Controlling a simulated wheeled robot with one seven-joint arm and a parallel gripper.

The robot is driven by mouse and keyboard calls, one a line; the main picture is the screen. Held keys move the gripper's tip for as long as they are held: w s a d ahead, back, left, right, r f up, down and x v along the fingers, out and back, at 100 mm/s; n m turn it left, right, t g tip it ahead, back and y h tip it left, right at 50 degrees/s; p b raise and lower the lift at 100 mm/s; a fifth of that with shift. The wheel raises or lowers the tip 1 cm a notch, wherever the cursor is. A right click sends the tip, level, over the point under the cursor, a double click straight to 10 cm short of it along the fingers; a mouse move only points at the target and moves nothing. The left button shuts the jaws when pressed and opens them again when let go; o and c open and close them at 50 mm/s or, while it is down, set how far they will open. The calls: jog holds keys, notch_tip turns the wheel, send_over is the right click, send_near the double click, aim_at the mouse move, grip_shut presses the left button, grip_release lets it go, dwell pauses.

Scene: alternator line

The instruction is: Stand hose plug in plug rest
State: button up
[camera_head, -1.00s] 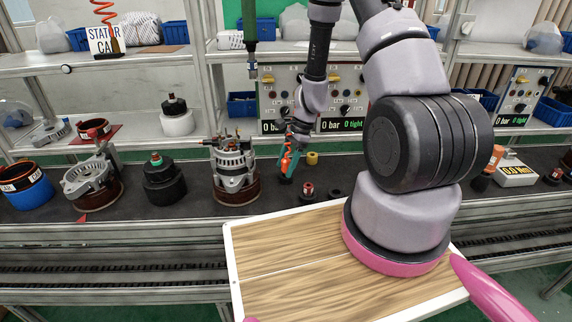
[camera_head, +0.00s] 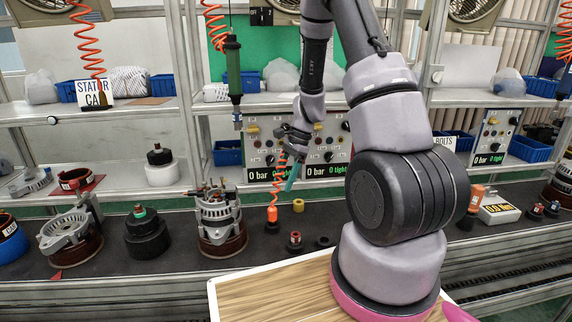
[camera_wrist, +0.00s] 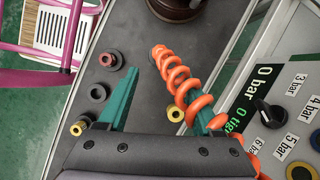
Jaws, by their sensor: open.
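The orange coiled hose (camera_head: 273,185) hangs down beside my gripper, its lower end with the hose plug (camera_head: 272,213) upright on the dark bench. A small black base (camera_head: 271,227), which looks like the plug rest, is under the plug; how deep the plug sits cannot be told. In the wrist view the hose (camera_wrist: 178,80) runs past the right finger, its plug end (camera_wrist: 158,51) beyond the fingertips. My gripper (camera_head: 291,180) has teal fingers and is above and right of the plug, apart from it. In the wrist view my gripper (camera_wrist: 163,83) is open, with nothing clasped between the fingers.
A yellow ring (camera_head: 298,205), a red-black fitting (camera_head: 294,242) and a black ring (camera_head: 322,241) are near the plug. An alternator (camera_head: 219,215) stands to the left. Gauge panels (camera_head: 325,160) stand behind. A wooden-topped tray (camera_head: 270,295) is in front.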

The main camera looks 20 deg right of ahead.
jog(key=s+a+r+n+t, duration=0.1)
jog(key=s+r+n+t, duration=0.15)
jog(key=r, duration=0.85)
jog(key=s+a+r+n+t, duration=0.1)
jog(key=s+r+n, duration=0.25)
jog(key=r, duration=0.75)
jog(key=s+r+n+t+h, duration=0.2)
jog(key=s+r+n+t, duration=0.2)
jog(key=s+r, duration=0.8)
jog(key=shift+s+d+r+n, duration=0.2)
jog(key=shift+s+d+n, duration=0.25)
jog(key=shift+n, duration=0.45)
jog(key=shift+t, duration=0.25)
jog(key=shift+c, duration=0.4)
